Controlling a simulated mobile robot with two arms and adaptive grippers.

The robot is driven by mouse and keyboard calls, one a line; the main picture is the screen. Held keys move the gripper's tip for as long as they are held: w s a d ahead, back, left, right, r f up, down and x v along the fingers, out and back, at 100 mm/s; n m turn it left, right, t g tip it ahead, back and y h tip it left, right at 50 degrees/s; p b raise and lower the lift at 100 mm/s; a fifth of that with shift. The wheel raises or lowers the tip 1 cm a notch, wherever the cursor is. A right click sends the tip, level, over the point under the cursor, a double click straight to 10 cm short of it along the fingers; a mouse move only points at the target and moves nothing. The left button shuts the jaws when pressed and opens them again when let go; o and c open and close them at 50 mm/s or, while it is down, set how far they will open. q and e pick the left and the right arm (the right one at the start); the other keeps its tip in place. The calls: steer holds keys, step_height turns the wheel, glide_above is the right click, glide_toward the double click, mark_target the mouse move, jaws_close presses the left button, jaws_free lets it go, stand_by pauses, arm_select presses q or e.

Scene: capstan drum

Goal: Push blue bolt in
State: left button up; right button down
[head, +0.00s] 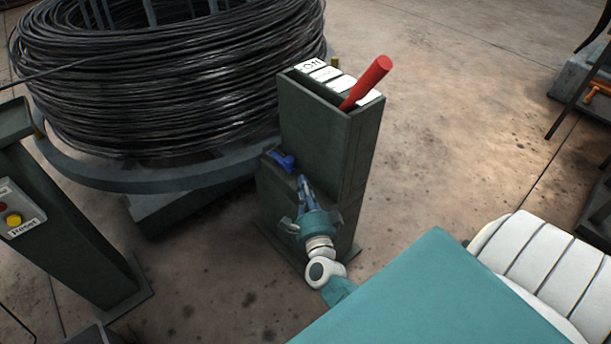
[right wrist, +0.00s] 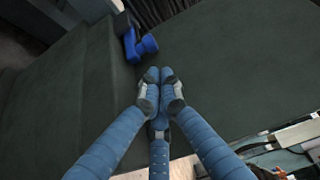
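The blue bolt (head: 284,160) sticks out at the upper left edge of the lower part of the dark green lever box (head: 318,130). My right gripper (head: 303,183) is in front of the box, a little right of and below the bolt. In the right wrist view its blue-grey fingers (right wrist: 160,77) are closed together at the tips with nothing between them, apart from the bolt. My left gripper is not in view.
A red lever (head: 367,83) leans out of the box top beside white labels. A large coil of black wire (head: 165,75) stands behind left. A post with a Reset panel (head: 18,212) is at the left. Open floor (head: 450,120) lies right of the box.

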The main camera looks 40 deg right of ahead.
mark_target(290, 164)
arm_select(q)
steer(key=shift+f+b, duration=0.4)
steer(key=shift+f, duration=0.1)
arm_select(e)
steer(key=x, duration=0.6)
steer(key=shift+w, duration=0.15)
steer(key=w, duration=0.2)
steer(key=w+b, duration=0.1)
steer(key=w, duration=0.1)
steer(key=shift+w+a+f, duration=0.1)
steer(key=shift+w+a, duration=0.1)
steer(key=shift+w, duration=0.25)
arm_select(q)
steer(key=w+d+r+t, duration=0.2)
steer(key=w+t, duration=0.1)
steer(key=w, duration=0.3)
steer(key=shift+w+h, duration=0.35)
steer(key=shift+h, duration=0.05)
arm_select(e)
steer(key=shift+a, duration=0.1)
